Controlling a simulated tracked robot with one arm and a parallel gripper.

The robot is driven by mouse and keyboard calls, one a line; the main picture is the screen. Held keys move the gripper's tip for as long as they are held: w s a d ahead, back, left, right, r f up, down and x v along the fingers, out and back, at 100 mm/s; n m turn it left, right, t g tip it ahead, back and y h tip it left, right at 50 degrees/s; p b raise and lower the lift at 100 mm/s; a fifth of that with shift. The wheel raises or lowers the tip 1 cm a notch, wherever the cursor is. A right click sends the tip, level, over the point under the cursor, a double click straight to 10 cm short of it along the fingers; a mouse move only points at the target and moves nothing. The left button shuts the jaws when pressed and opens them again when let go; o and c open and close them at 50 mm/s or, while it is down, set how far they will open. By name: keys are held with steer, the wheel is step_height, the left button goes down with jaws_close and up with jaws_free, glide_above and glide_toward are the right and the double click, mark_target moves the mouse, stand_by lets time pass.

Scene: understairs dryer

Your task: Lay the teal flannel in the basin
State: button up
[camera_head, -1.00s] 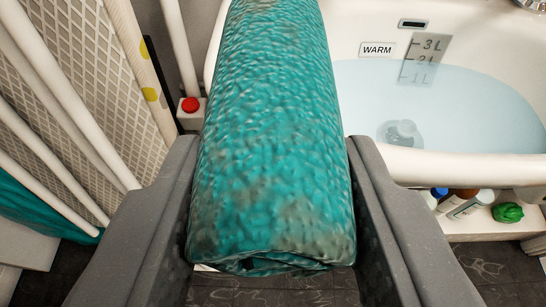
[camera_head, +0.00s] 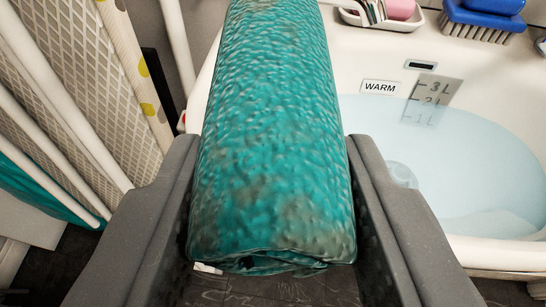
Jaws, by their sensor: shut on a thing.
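The teal flannel (camera_head: 275,130) is a rolled, textured bundle with greyish patches. My gripper (camera_head: 272,210) is shut on it, with one dark finger on each side. The roll points away from me and hides what lies behind it. The white basin (camera_head: 370,52) is to the right of the roll and holds pale blue water (camera_head: 470,160). A "WARM" label and a litre scale (camera_head: 428,98) are on its inner wall. The flannel is left of the water; I cannot tell its height over the basin's rim.
A blue brush (camera_head: 482,20) and a white dish (camera_head: 395,17) with a pink item sit on the basin's back ledge. On the left are white rails (camera_head: 60,95), a folded patterned board (camera_head: 130,75) and a teal cloth (camera_head: 40,190). Dark floor shows below.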

steer(key=w+d+r+m+g+h+b, duration=0.3)
steer(key=w+d+m+h+b, duration=0.3)
steer(key=b, duration=0.4)
steer(key=shift+w+d+r+m+h+b, duration=0.25)
steer(key=shift+w+r+m+h+b, duration=0.35)
steer(key=shift+w+h, duration=0.5)
step_height(320, 180, down, 11)
steer(key=b, duration=0.2)
steer(key=shift+s+r, duration=0.15)
steer(key=shift+s, duration=0.05)
steer(key=o, duration=1)
steer(key=shift+o, duration=0.2)
